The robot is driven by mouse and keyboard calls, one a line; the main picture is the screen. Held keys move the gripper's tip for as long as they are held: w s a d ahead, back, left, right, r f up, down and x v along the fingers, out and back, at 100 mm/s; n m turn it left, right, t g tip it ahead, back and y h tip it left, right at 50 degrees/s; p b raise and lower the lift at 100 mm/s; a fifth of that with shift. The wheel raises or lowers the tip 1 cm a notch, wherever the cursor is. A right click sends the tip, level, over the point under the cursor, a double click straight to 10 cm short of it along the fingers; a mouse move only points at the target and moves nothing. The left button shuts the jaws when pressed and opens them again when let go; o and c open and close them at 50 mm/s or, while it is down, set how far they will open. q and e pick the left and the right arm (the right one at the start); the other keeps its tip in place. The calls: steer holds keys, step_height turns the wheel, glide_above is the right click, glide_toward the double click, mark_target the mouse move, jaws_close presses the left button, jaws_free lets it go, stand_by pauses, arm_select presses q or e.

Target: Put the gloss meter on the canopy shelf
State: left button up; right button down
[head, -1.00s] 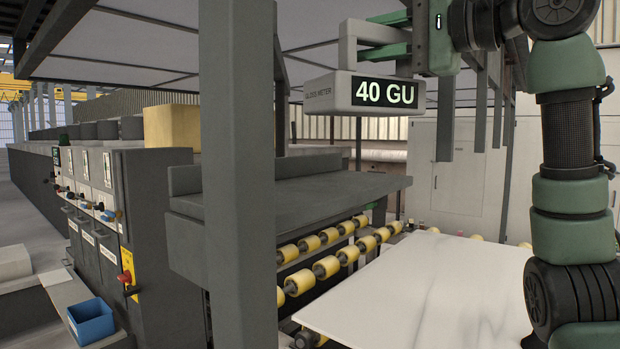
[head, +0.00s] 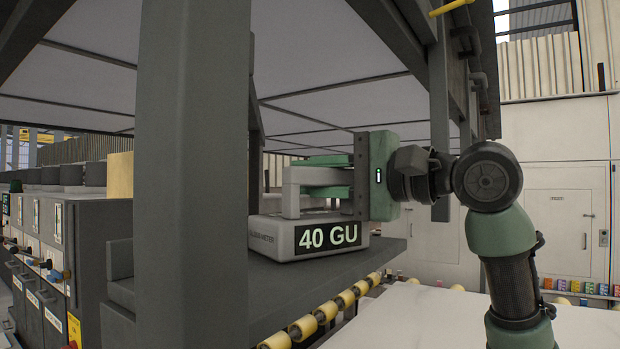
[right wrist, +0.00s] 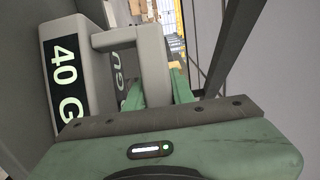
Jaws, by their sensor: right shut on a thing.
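The gloss meter (head: 275,236) is a light grey box with a raised handle and a black display reading "40 GU". In the head view it is upright at the dark grey canopy shelf (head: 285,277), its base over the shelf top; I cannot tell whether it touches. My right gripper (head: 318,176) comes in from the right and is shut on the handle. In the right wrist view, the meter (right wrist: 47,38) is at the left, its handle between the green fingers of my gripper (right wrist: 157,90). My left gripper is not in view.
A thick grey post (head: 192,180) stands left of the meter, hiding part of the shelf. Yellow rollers (head: 303,328) and a white slab (head: 420,318) lie below the shelf. The canopy roof (head: 330,92) is overhead. A control cabinet (head: 40,240) is at the left.

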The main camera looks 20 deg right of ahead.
steer(key=shift+s+r, duration=0.15)
steer(key=shift+s, duration=0.4)
steer(key=shift+w, duration=0.1)
steer(key=c, duration=1.6)
jaws_free()
steer(key=shift+w+f, duration=0.15)
steer(key=shift+f, duration=0.2)
steer(key=o, duration=0.4)
steer(key=shift+r, duration=0.1)
